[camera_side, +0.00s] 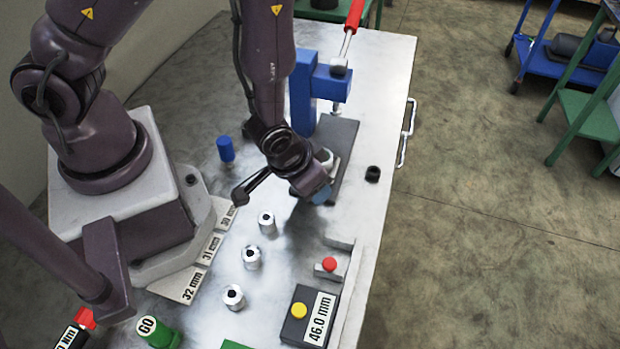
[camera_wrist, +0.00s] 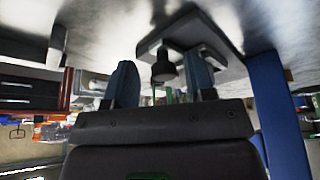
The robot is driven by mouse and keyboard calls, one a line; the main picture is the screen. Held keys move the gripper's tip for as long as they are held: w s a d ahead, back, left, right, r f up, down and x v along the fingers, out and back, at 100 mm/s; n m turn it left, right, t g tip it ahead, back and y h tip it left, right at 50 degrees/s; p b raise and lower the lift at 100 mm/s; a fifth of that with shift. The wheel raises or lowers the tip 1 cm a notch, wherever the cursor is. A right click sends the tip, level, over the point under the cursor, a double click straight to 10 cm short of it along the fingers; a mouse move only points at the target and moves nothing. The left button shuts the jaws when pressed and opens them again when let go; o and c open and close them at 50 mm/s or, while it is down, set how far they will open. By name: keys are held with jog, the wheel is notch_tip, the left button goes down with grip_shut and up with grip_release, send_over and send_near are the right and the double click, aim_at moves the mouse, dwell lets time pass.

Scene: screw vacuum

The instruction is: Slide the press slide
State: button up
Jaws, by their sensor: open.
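The blue press (camera_side: 303,95) stands on a dark base plate (camera_side: 341,140) near the far part of the table, with a red lever handle (camera_side: 354,14) on top. My gripper (camera_side: 318,187) is low over the near end of this base. In the wrist view my gripper (camera_wrist: 161,82) is open, one finger to each side of a dark round knob (camera_wrist: 163,68). I cannot tell whether the fingers touch the knob. In the side view my gripper hides most of the slide.
A blue cylinder (camera_side: 225,149) stands left of my gripper, and a small black ring (camera_side: 372,174) lies to the right. Several metal cylinders (camera_side: 251,258) stand in front.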

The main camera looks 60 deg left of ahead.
jog(key=shift+r, duration=0.1)
notch_tip(320, 180, up, 10)
jog(key=s, duration=0.1)
jog(key=shift+f, duration=0.2)
dwell(0.3)
jog(key=shift+s+d, duration=0.1)
